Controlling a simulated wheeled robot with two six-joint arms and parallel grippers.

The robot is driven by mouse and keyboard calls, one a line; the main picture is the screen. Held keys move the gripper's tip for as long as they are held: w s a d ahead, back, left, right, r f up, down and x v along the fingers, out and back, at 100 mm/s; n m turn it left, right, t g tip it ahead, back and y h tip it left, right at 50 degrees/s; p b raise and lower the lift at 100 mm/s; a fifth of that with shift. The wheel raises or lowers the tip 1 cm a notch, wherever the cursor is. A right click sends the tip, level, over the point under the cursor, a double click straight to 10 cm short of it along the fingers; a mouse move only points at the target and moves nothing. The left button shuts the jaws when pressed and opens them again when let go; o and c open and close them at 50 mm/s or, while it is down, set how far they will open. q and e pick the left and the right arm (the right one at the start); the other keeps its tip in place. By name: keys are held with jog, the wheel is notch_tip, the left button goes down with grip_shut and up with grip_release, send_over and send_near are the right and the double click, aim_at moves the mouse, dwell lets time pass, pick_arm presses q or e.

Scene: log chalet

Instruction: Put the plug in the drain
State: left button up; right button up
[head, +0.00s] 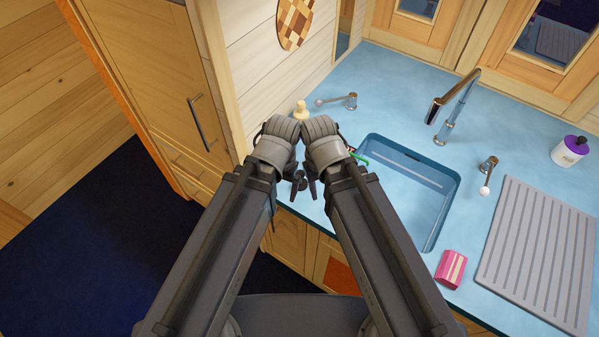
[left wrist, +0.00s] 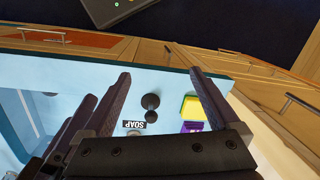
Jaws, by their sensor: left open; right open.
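A small black knobbed piece (left wrist: 151,103), which looks like the plug, shows between the fingers of my left gripper (left wrist: 160,74) in the left wrist view. The fingers stand apart on either side of it, and I cannot tell how far below them it is. A dark round piece (head: 299,177) shows between the two grippers in the head view. My right gripper (head: 319,186) is open beside the left one, over the counter's front left. The sink basin (head: 433,186) is right of my right arm. The drain is hidden from view.
The blue counter (head: 385,70) carries a tap (head: 455,105), two handles, a purple-capped bottle (head: 571,150), a grey drainboard (head: 540,250) and a pink striped item (head: 450,268). A cream pump top (head: 301,110) stands behind my grippers. A yellow-green block (left wrist: 193,109) shows in the wrist view.

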aim_at(300, 171)
pick_arm(q)
jog(key=w+d+f+n+b, duration=0.1)
jog(key=w+d, duration=0.1)
jog(key=w, duration=0.1)
jog(key=w+d+f+n+b, duration=0.1)
jog(key=w+d, duration=0.1)
jog(key=w, duration=0.2)
jog(key=w+d+f+n+h+b, duration=0.1)
jog(key=w+d, duration=0.1)
jog(key=w, duration=0.1)
jog(key=shift+w+f+n, duration=0.2)
jog(key=shift+w+n, duration=0.15)
jog(key=shift+n, duration=0.05)
jog(key=shift+s+a+f+b, duration=0.1)
jog(key=shift+f+b, duration=0.3)
jog(key=shift+b, duration=0.05)
notch_tip(300, 171, down, 7)
jog(key=b, duration=0.7)
pick_arm(e)
notch_tip(300, 171, down, 11)
jog(key=shift+s+f, duration=0.1)
jog(key=shift+s, duration=0.05)
pick_arm(q)
jog(key=shift+c, duration=0.4)
jog(key=c, duration=1.4)
